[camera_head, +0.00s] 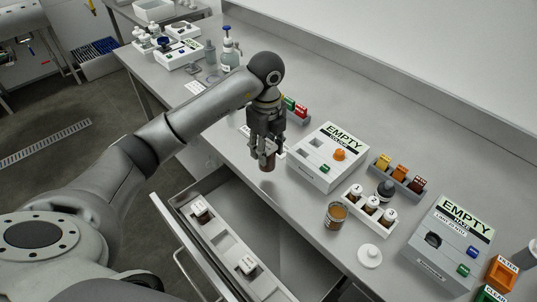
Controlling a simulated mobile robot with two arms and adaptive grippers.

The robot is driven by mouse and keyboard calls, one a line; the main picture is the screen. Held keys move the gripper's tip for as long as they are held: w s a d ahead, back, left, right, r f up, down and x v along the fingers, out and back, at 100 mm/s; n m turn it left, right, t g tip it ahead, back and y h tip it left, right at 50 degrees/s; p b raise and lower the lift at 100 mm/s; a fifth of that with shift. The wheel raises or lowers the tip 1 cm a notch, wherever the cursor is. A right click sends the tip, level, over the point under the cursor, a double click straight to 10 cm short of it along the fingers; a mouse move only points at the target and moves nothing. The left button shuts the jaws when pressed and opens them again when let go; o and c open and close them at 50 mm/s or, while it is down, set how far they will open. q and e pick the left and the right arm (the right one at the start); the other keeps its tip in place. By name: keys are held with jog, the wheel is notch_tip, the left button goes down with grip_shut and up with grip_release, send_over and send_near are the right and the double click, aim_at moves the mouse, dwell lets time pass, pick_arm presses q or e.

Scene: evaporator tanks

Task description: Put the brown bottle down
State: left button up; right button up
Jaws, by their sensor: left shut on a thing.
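My left gripper (265,152) points down at the middle of the picture and is shut on a brown bottle (268,163). Only the bottle's lower part shows below the fingers; the rest is hidden by them. It is over the front edge of the bench, just left of the white box marked EMPTY (329,157). I cannot tell whether the bottle touches the bench. My right gripper is not in view.
An open drawer (233,240) with small containers in a white tray (222,236) lies below the bench edge. A jar of brown contents (335,215), a rack of white-capped bottles (371,208), a white lid (370,256) and a second EMPTY box (447,245) stand to the right.

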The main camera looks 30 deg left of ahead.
aim_at(268, 157)
pick_arm(q)
jog(key=shift+w+a+f, duration=0.1)
jog(key=shift+w+f, duration=0.5)
jog(key=shift+f, duration=0.15)
notch_tip(268, 157, down, 2)
jog(key=shift+f+p, duration=0.1)
jog(key=shift+p, duration=0.75)
jog(key=shift+f, duration=0.3)
jog(key=shift+f, duration=0.1)
jog(key=shift+f, duration=0.1)
jog(key=o, duration=1.1)
